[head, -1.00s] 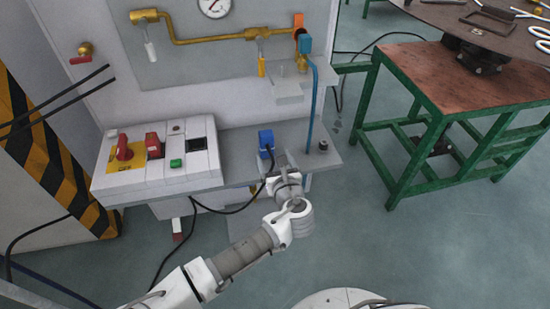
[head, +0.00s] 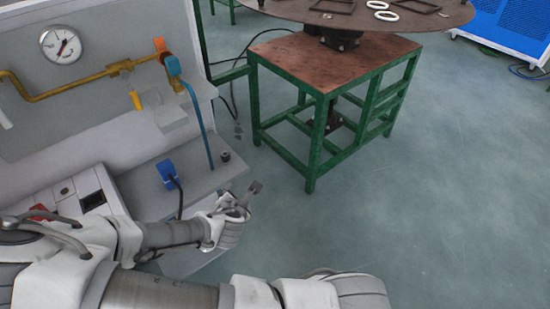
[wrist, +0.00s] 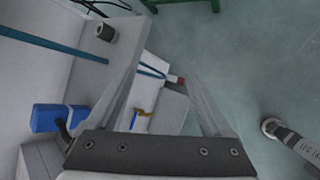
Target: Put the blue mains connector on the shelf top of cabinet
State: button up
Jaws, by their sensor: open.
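The blue mains connector (head: 167,172) stands on the grey shelf ledge (head: 205,182) of the gas panel cabinet (head: 120,130), with a black cable running down from it. In the wrist view the blue connector (wrist: 52,118) is at the left, outside the fingers. My gripper (head: 256,187) is open and empty, to the right of the connector and beyond the ledge's front edge. In the wrist view my gripper (wrist: 162,75) has its two fingers spread, with no object held between them. I cannot tell which surface is the cabinet's shelf top.
A control box (head: 88,190) sits on the ledge left of the connector. A blue pipe (head: 199,125) and a dark knob (head: 225,156) stand to its right. A green-framed table (head: 330,75) is at the back. The floor to the right is clear.

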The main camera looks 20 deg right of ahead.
jog(key=s+d+r+m+g+y, duration=0.1)
jog(key=s+r+m, duration=0.5)
jog(key=r, duration=0.4)
jog(key=s+d+r+m+g+y, duration=0.1)
jog(key=s+r+m, duration=0.5)
jog(key=r, duration=0.5)
jog(key=s+d+r+m+g+y, duration=0.1)
jog(key=s+r+m, duration=0.5)
jog(key=r+m, duration=0.4)
jog(key=shift+d+r+g+y, duration=0.2)
jog(key=shift+g+y, duration=0.1)
jog(key=shift+g, duration=0.1)
jog(key=shift+s, duration=0.1)
notch_tip(320, 180, up, 20)
jog(key=p, duration=2)
jog(key=shift+r, duration=0.1)
